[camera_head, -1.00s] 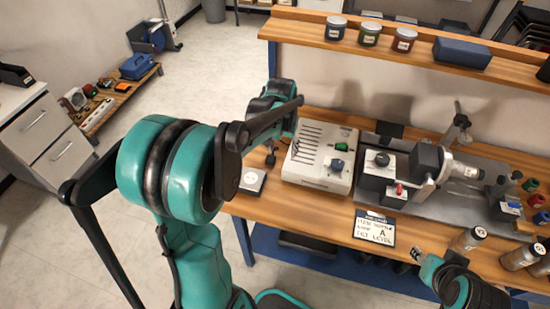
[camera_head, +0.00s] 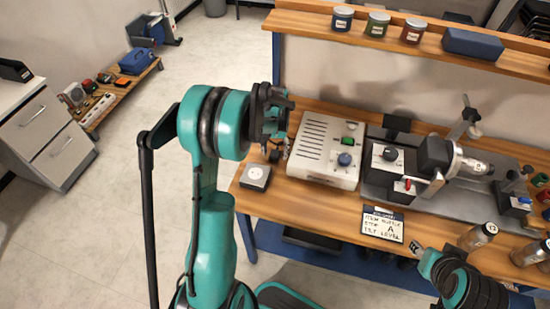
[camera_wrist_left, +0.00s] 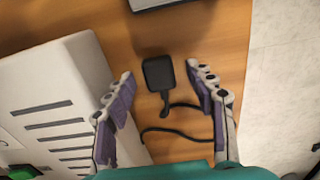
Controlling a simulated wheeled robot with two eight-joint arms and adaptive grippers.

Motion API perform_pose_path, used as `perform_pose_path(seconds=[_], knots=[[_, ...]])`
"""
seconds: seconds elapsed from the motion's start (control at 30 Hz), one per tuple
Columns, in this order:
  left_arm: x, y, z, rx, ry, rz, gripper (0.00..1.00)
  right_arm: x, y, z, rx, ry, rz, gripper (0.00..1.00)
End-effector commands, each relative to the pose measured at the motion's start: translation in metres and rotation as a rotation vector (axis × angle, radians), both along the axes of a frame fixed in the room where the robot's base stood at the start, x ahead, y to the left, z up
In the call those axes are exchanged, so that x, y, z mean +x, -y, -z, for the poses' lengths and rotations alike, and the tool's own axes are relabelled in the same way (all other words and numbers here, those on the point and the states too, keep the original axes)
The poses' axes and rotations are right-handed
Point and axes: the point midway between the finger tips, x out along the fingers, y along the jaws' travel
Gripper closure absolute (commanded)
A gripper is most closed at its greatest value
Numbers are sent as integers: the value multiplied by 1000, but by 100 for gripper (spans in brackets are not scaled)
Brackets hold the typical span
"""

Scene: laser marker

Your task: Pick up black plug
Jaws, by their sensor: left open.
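The black plug (camera_wrist_left: 158,74) lies on the wooden bench with its dark cable (camera_wrist_left: 172,133) curling beside it, in the left wrist view. My left gripper (camera_wrist_left: 160,78) is open, with one finger on each side of the plug and gaps between. I cannot tell its height above the bench. In the head view my left gripper (camera_head: 279,146) hangs over the bench's left end and largely hides the plug. At lower right, part of my right arm shows with a small end (camera_head: 416,248); its jaw state is unclear.
A white socket box (camera_head: 255,174) sits at the bench's front left edge. A white slotted unit (camera_head: 322,160) with a green switch and blue knob stands close right of my left gripper. The laser marker (camera_head: 437,157) is further right. A label card (camera_head: 380,224) lies in front.

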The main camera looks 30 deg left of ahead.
Motion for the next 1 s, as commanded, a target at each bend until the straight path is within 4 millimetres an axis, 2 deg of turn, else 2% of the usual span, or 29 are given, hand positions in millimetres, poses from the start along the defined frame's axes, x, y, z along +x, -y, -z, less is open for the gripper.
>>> perform_pose_path(seconds=[0.17,0.23,0.37,0.4,0.77,0.87,1.0], knots=[[0,0,0,0,0,0,45,0,0,-1,0,0,0,60],[0,0,0,0,0,0,58,0,0,-1,0,0,0,60],[0,0,-1,0,0,0,92,0,0,-1,0,0,0,60],[0,0,0,0,0,0,95,0,0,-1,0,0,0,60],[0,0,-3,0,0,0,95,0,0,-2,0,0,0,60],[0,0,-11,0,0,0,95,0,0,-6,0,0,0,60],[0,0,-32,0,0,0,95,0,0,-16,0,0,0,60]])
